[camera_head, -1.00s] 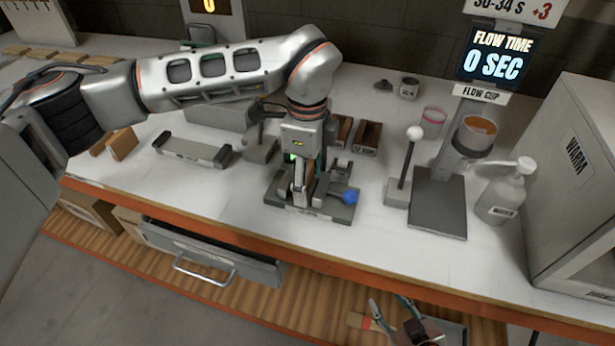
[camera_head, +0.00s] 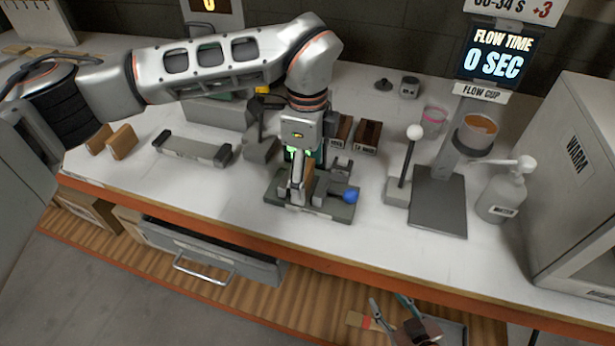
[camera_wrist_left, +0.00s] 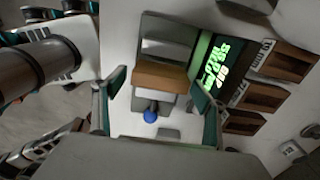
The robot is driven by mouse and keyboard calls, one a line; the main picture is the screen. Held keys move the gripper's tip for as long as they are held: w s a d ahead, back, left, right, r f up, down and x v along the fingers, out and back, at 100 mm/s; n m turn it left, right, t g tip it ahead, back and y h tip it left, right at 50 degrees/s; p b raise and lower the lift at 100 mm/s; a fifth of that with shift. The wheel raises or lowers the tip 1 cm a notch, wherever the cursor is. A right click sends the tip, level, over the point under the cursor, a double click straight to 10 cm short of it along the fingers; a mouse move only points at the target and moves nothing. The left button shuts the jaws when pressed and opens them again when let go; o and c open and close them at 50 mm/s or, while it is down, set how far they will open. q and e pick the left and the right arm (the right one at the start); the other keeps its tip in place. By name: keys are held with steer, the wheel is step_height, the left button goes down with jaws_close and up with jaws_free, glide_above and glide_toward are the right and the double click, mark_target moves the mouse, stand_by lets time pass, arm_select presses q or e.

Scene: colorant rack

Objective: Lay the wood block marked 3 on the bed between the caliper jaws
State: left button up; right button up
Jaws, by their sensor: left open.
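A brown wood block (camera_wrist_left: 160,77) lies on the caliper gauge between two grey jaw pieces in the left wrist view; no number on it is readable. In the head view its side (camera_head: 308,174) shows beside the gripper. The caliper base (camera_head: 340,212) has a blue knob (camera_head: 350,196). A lit green readout (camera_wrist_left: 217,66) stands beside the bed. My left gripper (camera_head: 297,188) is over the gauge, with its fingers (camera_wrist_left: 160,98) apart on either side of the block, and I see no clear contact. My right gripper (camera_head: 391,312) is low at the front, fingers apart, nothing between them.
Two wood blocks (camera_head: 122,142) stand at the left, near a grey bar fixture (camera_head: 192,151). Labelled wooden bins (camera_head: 367,136) are behind the gauge. A lever stand (camera_head: 397,192), flow cup stand (camera_head: 437,205) and pump bottle (camera_head: 501,198) stand to the right. The front bench strip is clear.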

mark_target(308, 173)
arm_select(q)
step_height(308, 173, up, 11)
steer(key=shift+f+b, duration=0.15)
steer(key=shift+b, duration=0.25)
steer(key=shift+s+f, duration=0.1)
steer(key=shift+s, duration=0.1)
